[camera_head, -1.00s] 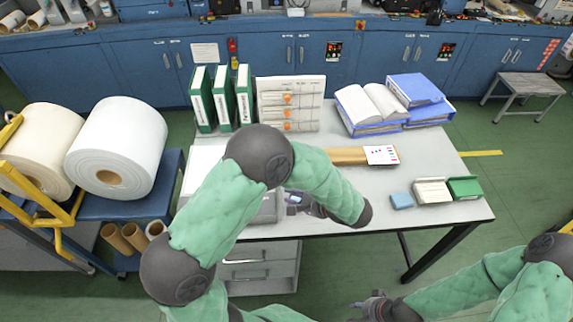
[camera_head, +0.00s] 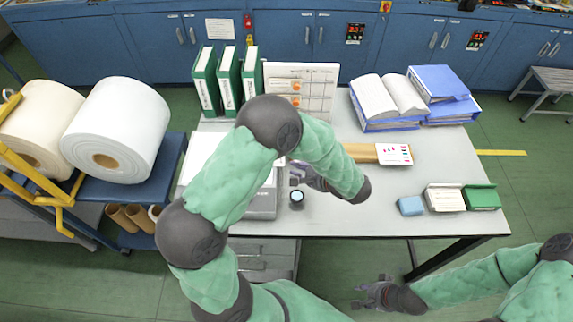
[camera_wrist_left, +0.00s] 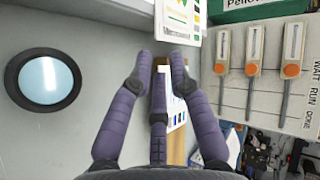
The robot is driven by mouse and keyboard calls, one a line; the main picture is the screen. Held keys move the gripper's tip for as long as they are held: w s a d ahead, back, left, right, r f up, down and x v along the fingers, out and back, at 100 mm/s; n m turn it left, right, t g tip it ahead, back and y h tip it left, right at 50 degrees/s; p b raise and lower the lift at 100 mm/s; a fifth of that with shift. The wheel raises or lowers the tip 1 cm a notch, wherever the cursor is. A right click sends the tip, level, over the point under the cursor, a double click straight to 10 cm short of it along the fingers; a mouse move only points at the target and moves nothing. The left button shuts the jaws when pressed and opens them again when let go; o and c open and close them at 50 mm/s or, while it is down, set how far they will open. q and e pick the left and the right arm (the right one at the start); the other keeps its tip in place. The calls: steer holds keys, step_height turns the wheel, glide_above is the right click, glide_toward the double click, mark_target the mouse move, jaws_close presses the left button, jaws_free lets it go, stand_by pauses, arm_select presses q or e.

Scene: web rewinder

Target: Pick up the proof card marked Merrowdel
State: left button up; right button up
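A white proof card (camera_wrist_left: 181,22) with a green mark, colour patches and small print is at the top of the left wrist view; the print resembles Merrowdel but is blurred. A second printed card (camera_wrist_left: 176,95) lies lower, partly hidden by my fingers. In the head view, a card with coloured dots (camera_head: 394,154) lies on a brown strip (camera_head: 361,152). My left gripper (camera_head: 303,176) is over the desk, left of that card and partly hidden by my arm. In the left wrist view its fingers (camera_wrist_left: 161,58) are apart, with nothing visibly held. My right gripper (camera_head: 366,293) is open and empty before the desk.
A round loupe (camera_head: 297,197) stands near my left gripper. A white panel with orange sliders (camera_head: 318,82) and green binders (camera_head: 228,80) stand behind. A blue block (camera_head: 411,206) and an open green box (camera_head: 482,197) are at the right. The desk's front right (camera_head: 400,226) is clear.

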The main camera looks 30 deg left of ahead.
arm_select(q)
steer(key=b+x, duration=0.1)
steer(key=x, duration=0.2)
steer(key=shift+a+f+b, duration=0.1)
steer(key=shift+f+b, duration=0.1)
steer(key=shift+b, duration=0.15)
steer(key=shift+b+x, duration=0.75)
steer(key=shift+x, duration=0.05)
steer(key=shift+a+r, duration=0.1)
steer(key=shift+r, duration=0.05)
steer(key=shift+c, duration=0.5)
jaws_close()
steer(key=shift+r+p, duration=0.7)
steer(key=shift+r, duration=0.6)
steer(key=shift+f, duration=0.1)
